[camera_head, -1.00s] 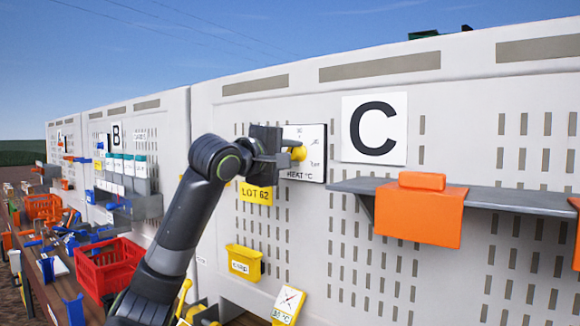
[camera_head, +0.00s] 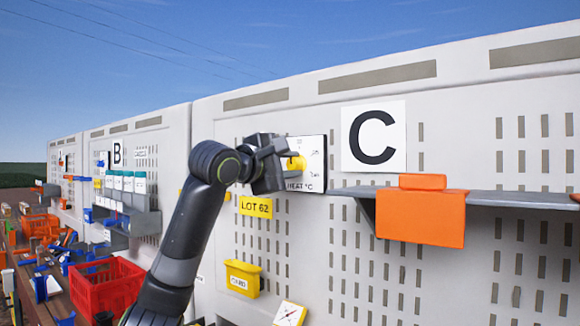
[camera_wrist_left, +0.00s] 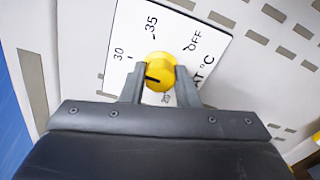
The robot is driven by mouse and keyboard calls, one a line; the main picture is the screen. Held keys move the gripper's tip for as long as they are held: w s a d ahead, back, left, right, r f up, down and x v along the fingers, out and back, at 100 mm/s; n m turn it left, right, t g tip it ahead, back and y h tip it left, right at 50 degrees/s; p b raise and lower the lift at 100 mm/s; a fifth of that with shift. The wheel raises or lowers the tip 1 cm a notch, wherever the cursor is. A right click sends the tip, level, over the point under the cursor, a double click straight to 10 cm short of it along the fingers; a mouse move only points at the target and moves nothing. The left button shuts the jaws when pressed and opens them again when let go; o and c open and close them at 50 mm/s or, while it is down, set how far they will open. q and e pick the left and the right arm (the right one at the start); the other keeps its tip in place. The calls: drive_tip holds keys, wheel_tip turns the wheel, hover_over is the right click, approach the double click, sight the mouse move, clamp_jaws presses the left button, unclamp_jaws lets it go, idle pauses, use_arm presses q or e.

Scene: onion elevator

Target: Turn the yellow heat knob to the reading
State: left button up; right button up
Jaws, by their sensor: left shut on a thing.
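The yellow heat knob (camera_head: 296,163) sits on a white dial plate (camera_head: 313,150) on the grey wall. My left gripper (camera_head: 283,161) is at the knob and covers the plate's left part. In the left wrist view the fingers are shut on the yellow knob (camera_wrist_left: 160,66), one on each side. The plate (camera_wrist_left: 205,25) shows 30, 35 and OFF; a number below the knob is partly hidden. A white card with a yellow edge (camera_head: 290,314) is cut off at the bottom. My right gripper is out of view.
A yellow LOT 62 label (camera_head: 256,207) and a yellow bin (camera_head: 242,278) are below the dial. A grey shelf (camera_head: 510,198) with an orange box (camera_head: 420,215) juts out at right, under the C sign (camera_head: 374,137). A red crate (camera_head: 100,285) stands at left.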

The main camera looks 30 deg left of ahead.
use_arm(q)
drive_tip(key=o, duration=1)
drive_tip(key=shift+s, duration=0.1)
drive_tip(key=shift+s+f+b, duration=0.1)
drive_tip(key=shift+s+b, duration=0.2)
drive_tip(key=shift+b, duration=0.05)
drive_tip(key=s+b, duration=0.2)
drive_tip(key=s, duration=0.3)
drive_tip(key=s+a+b, duration=0.1)
drive_tip(key=s+b, duration=0.1)
drive_tip(key=s, duration=0.4)
drive_tip(key=s+b, duration=0.3)
drive_tip(key=s, duration=0.2)
drive_tip(key=shift+s+a, duration=0.2)
drive_tip(key=shift+s, duration=0.1)
